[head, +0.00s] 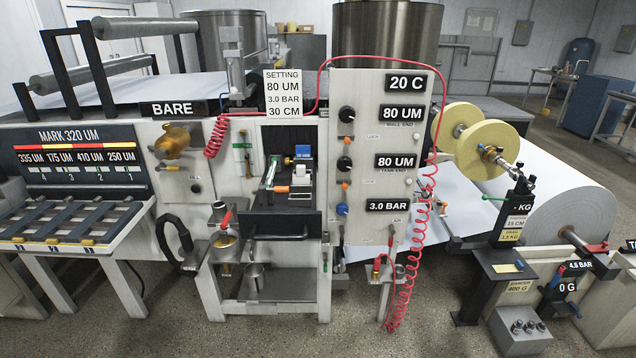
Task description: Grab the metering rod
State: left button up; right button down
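No metering rod can be picked out with certainty. A slotted rack (92,246) at the left holds several dark grey bars (65,217) side by side, which may be rods. Above it a black board (80,158) reads MARK 320 UM, with labels 335, 175, 410 and 250 UM below a coloured stripe. A small bay (290,195) in the middle of the machine holds a pale slanted bar with a green end (269,174), a blue block and a white part. Neither of my grippers shows in the head view.
A black handle (278,237) juts out below the bay. A red coiled hose (405,265) hangs at the right of the panel (388,150), near a small bracket (383,273). The floor (240,338) in front is clear.

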aim_at(274, 160)
jog(key=u, duration=0.15)
jog(key=k, duration=0.15)
jog(key=z, duration=1.25)
jog(key=i, duration=1.7)
jog(key=u, duration=0.55)
jog(key=i, duration=1)
jog(key=u, duration=1.35)
jog(key=i, duration=0.55)
jog(key=u, duration=0.5)
